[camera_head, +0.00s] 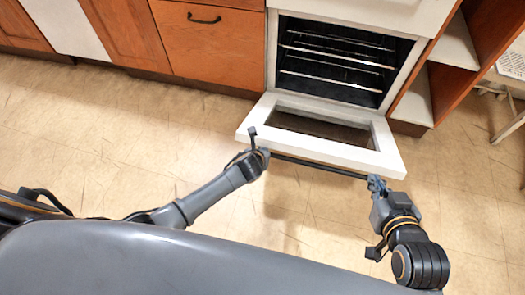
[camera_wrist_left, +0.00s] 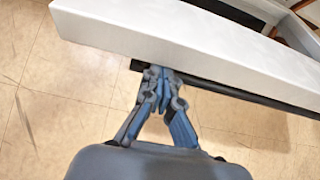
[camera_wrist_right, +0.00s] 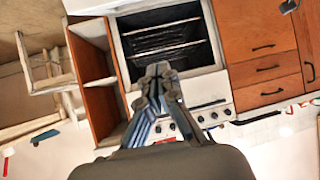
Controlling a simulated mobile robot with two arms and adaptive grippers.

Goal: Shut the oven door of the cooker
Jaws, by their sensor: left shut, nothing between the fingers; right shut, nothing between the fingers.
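The white oven door (camera_head: 388,150) is open, lowered out flat or nearly so in front of the oven cavity (camera_head: 335,60). A dark handle bar (camera_head: 318,165) runs along its outer edge. My left gripper (camera_head: 262,155) is shut at the left end of the bar. In the left wrist view its fingertips (camera_wrist_left: 160,72) meet at the bar (camera_wrist_left: 235,92), under the door edge (camera_wrist_left: 170,38); contact is unclear. My right gripper (camera_head: 376,182) is shut by the bar's right end. In the right wrist view its closed tips (camera_wrist_right: 158,70) appear in front of the cavity (camera_wrist_right: 160,30).
Wooden cabinets (camera_head: 208,50) stand left of the cooker. An open wooden shelf unit (camera_head: 440,70) stands to its right. A white chair or stand (camera_head: 512,125) is at the far right. The tiled floor (camera_head: 130,135) before the cabinets is clear.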

